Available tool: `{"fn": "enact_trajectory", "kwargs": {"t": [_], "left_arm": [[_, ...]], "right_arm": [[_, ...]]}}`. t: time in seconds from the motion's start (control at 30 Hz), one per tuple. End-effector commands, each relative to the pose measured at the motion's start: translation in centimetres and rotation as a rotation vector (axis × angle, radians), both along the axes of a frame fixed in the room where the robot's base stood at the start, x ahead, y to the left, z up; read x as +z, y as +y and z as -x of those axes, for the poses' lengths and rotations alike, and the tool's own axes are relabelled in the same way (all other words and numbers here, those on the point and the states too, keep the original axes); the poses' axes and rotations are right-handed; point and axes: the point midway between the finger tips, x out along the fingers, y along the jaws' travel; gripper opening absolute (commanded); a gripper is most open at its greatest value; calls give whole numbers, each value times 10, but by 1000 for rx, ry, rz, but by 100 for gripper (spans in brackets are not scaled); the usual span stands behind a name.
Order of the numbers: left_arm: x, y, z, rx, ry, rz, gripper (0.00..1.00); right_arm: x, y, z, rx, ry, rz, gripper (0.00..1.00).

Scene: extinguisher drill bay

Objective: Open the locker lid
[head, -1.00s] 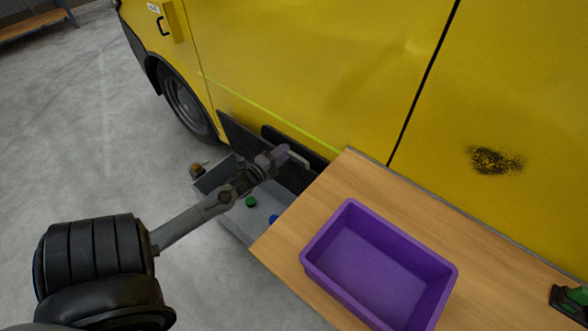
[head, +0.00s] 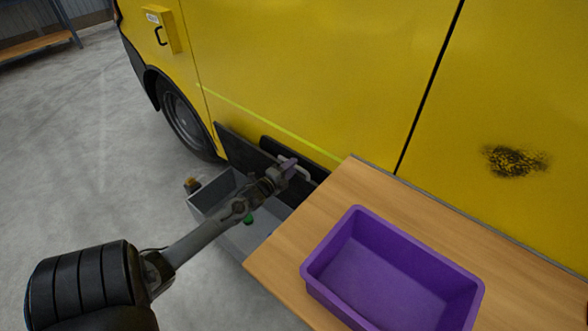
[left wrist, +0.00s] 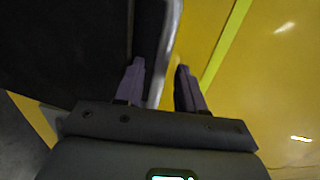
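The locker is a grey open-topped box (head: 205,196) on the floor beside the yellow vehicle. Its black lid (head: 238,150) appears to stand raised at the box's back, against the vehicle. A pale grey handle (head: 300,168) is on the dark panel, and its bar also shows in the left wrist view (left wrist: 168,45). My left gripper (head: 289,166) is at the handle. In the left wrist view its two purple-grey fingertips (left wrist: 160,80) are spread apart, with the pale bar between them; contact cannot be told. My right gripper is not in view.
A wooden table (head: 345,187) with a purple bin (head: 400,275) stands close to the right of the locker. The yellow vehicle (head: 320,70) blocks the back. A green round object (head: 249,219) lies in the box. Floor (head: 90,150) at left is clear.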

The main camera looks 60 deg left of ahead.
Motion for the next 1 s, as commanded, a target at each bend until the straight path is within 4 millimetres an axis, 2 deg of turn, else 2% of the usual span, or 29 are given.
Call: {"fn": "enact_trajectory", "kwargs": {"t": [0.2,0.57,0.83,1.0], "left_arm": [[-2,6,-17,-1,0,0,39],[-2,8,-20,-1,1,0,39],[-2,8,-20,-1,1,0,0],[-2,8,-20,-1,1,0,0]], "right_arm": [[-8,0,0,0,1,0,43],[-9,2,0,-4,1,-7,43],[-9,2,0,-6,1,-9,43],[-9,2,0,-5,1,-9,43]]}}
